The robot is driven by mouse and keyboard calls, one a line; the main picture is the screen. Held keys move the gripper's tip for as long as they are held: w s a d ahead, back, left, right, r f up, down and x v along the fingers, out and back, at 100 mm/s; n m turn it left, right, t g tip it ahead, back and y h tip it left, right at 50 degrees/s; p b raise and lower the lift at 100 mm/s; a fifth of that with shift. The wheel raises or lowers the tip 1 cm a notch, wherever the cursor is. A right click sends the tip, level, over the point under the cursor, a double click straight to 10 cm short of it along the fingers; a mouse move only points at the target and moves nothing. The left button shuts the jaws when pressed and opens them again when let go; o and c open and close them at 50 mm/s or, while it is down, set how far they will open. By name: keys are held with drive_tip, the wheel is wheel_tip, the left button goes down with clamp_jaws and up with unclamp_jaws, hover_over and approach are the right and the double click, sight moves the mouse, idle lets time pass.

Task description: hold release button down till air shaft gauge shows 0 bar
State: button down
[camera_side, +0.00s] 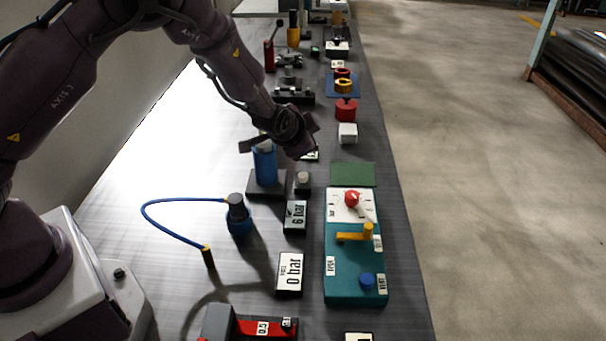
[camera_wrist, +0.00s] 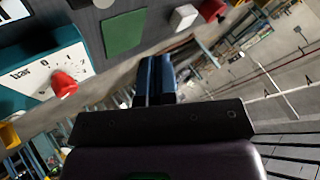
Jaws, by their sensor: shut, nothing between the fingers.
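My gripper (camera_side: 303,150) is above the right-middle of the table in the side view. In the wrist view its two dark blue fingers (camera_wrist: 154,80) are together with nothing between them. One display (camera_side: 295,216) reads 6 bar and another (camera_side: 289,272) reads 0 bar; their small labels are too small to tell which is the air shaft gauge. A pale round button (camera_side: 303,178) on a dark box stands below my gripper in the picture, apart from it. A blue button (camera_side: 367,281) sits on the teal panel (camera_side: 340,262). I cannot tell which is the release button.
A blue cylinder (camera_side: 265,166) on a dark base stands close beside my gripper. The teal panel carries a red knob (camera_side: 352,198) and a yellow lever (camera_side: 355,235). A green mat (camera_side: 352,174), white block (camera_side: 347,133) and blue hose (camera_side: 165,201) are nearby.

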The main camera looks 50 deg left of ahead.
sight(304, 176)
drive_tip(key=shift+f, duration=2.9)
drive_tip(key=shift+f, duration=0.15)
drive_tip(key=shift+f, duration=0.25)
drive_tip(key=shift+f, duration=0.55)
idle(1.4)
drive_tip(key=shift+r, duration=0.1)
idle(1.6)
drive_tip(key=shift+r, duration=0.85)
drive_tip(key=shift+r, duration=2.55)
